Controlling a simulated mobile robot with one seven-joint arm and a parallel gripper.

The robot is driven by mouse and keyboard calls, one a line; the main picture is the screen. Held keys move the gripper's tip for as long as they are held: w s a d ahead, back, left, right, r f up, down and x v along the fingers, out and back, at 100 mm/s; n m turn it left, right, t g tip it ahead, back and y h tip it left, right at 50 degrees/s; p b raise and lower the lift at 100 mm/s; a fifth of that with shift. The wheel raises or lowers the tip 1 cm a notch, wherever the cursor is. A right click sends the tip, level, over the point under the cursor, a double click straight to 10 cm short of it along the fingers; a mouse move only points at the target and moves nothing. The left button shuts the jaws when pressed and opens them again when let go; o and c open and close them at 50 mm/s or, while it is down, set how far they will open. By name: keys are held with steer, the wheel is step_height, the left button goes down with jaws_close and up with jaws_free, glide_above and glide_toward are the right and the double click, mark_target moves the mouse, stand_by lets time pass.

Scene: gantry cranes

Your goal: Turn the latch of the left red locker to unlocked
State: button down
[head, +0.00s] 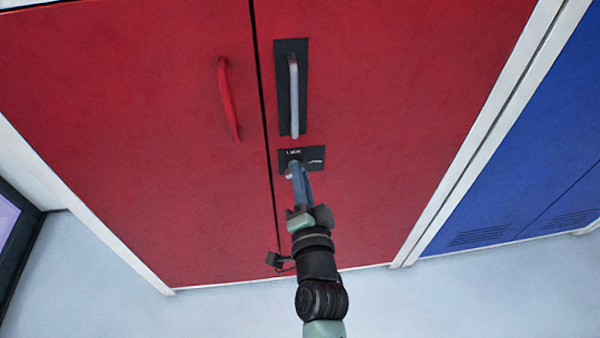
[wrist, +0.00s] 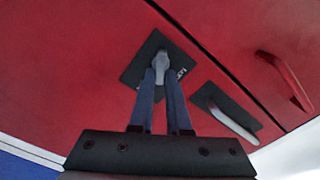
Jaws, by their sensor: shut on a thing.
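The left red locker (head: 130,130) fills the left and middle of the head view, with two doors and a dark seam between them. Its latch (wrist: 160,62) is a small grey knob on a black plate (wrist: 139,71) on the right-hand door; the plate also shows in the head view (head: 314,154), with small white markings. My gripper (head: 295,168) reaches up to the plate, its blue-grey fingers shut on the latch. In the wrist view my gripper (wrist: 160,78) has one finger on each side of the knob. The fingers hide part of the latch and plate.
A grey bar handle (head: 293,95) on a black plate sits just above the latch. A red handle (head: 227,98) is on the left-hand door. A blue locker (head: 530,150) stands to the right past a white frame. The pale floor (head: 450,300) below looks clear.

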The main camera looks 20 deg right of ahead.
steer(key=m, duration=0.6)
steer(key=shift+d+f+m+p, duration=0.1)
steer(key=shift+f+m+p, duration=0.2)
stand_by(0.4)
steer(key=c, duration=0.9)
jaws_free()
steer(key=shift+s, duration=0.1)
steer(key=shift+b+v, duration=0.55)
steer(key=shift+v, duration=5.85)
steer(key=shift+r, duration=0.1)
